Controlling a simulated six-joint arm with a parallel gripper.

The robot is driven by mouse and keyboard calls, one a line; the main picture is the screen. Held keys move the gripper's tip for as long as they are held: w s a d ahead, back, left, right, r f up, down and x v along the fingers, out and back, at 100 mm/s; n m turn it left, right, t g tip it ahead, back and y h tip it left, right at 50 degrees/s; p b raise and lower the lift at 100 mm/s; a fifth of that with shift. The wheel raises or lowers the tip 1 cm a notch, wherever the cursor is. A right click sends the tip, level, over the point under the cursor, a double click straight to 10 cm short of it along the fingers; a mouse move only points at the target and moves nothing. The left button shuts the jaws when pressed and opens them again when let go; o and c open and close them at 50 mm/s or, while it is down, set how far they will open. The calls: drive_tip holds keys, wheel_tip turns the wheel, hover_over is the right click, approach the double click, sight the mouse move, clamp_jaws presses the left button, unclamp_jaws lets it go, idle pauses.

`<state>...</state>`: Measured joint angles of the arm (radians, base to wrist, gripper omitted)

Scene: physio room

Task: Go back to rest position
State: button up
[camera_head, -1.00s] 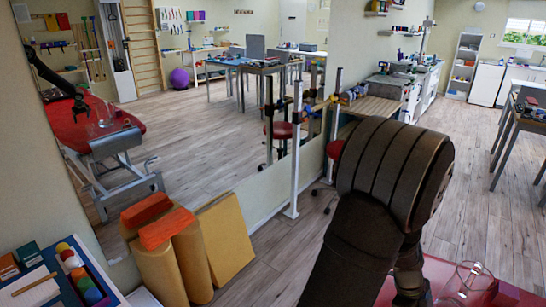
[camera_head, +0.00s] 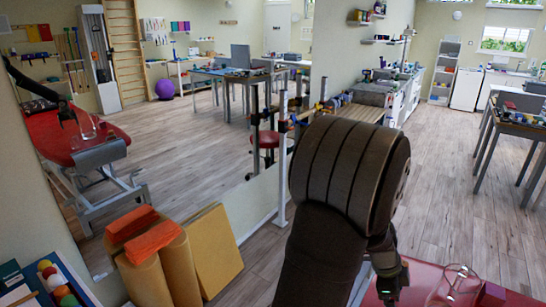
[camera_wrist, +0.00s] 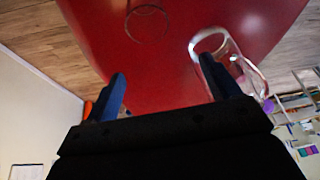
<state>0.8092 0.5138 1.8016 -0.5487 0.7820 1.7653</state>
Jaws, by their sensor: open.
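My gripper (camera_wrist: 164,86) is open, with its two blue fingers wide apart and nothing visible between them. In the wrist view it faces the red tabletop (camera_wrist: 180,85). A clear glass vessel (camera_wrist: 240,72) shows beside and partly behind the right finger; I cannot tell whether they touch. A second clear round rim (camera_wrist: 148,7) shows at the top. In the head view my dark arm covers the middle, and my gripper is partly seen low, left of a glass (camera_head: 458,283) on the red tabletop (camera_head: 422,280).
A large mirror at left reflects my arm and the red padded table. Yellow foam rolls (camera_head: 165,270) and orange blocks (camera_head: 150,240) stand at lower left. A tray of coloured balls (camera_head: 55,285) is in the corner. Tables with items (camera_head: 520,118) stand at right, with open floor between.

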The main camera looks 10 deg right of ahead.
drive_tip(key=w+a+n+t, duration=0.1)
drive_tip(key=w+a+n, duration=0.3)
drive_tip(key=w, duration=0.7)
drive_tip(key=w+a+r+n+t, duration=0.2)
drive_tip(key=w+a+n, duration=0.7)
drive_tip(key=w+a, duration=1.4)
drive_tip(key=shift+w+a+t, duration=0.2)
drive_tip(key=shift+a+t, duration=0.8)
drive_tip(key=shift+a, duration=0.1)
